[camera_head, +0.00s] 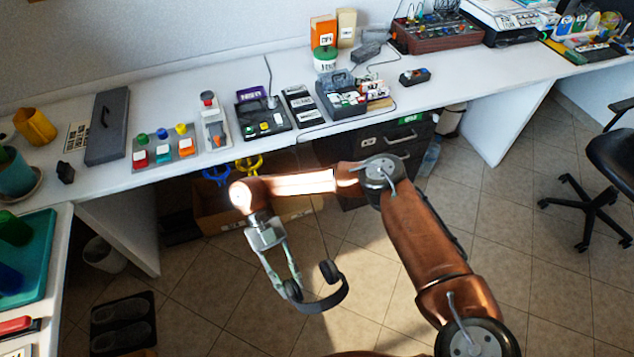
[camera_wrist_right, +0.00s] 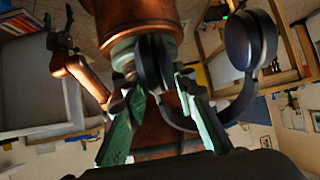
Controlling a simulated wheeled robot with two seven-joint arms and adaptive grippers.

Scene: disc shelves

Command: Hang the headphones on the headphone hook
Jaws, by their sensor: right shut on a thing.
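The dark headphones (camera_head: 332,299) hang in the air below my right gripper (camera_head: 291,284), over the tiled floor in front of the desk. My right gripper is shut on them at one ear cup; the other cup and the band stick out to the right. In the right wrist view, the headphones (camera_wrist_right: 253,42) show with one cup between the fingertips (camera_wrist_right: 155,82) and the other free. My left gripper (camera_wrist_right: 60,38) shows small at the upper left there, its fingers apart and empty. A blue hook-like shape (camera_head: 216,176) and a yellow one (camera_head: 249,164) sit under the desk edge; I cannot tell if either is the headphone hook.
The long white desk (camera_head: 445,105) carries button boxes, a grey case (camera_head: 107,126) and machines. A cardboard box (camera_head: 213,215) and a dark drawer cabinet (camera_head: 395,145) stand beneath it. An office chair (camera_head: 612,150) is at the right. The floor around the headphones is open.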

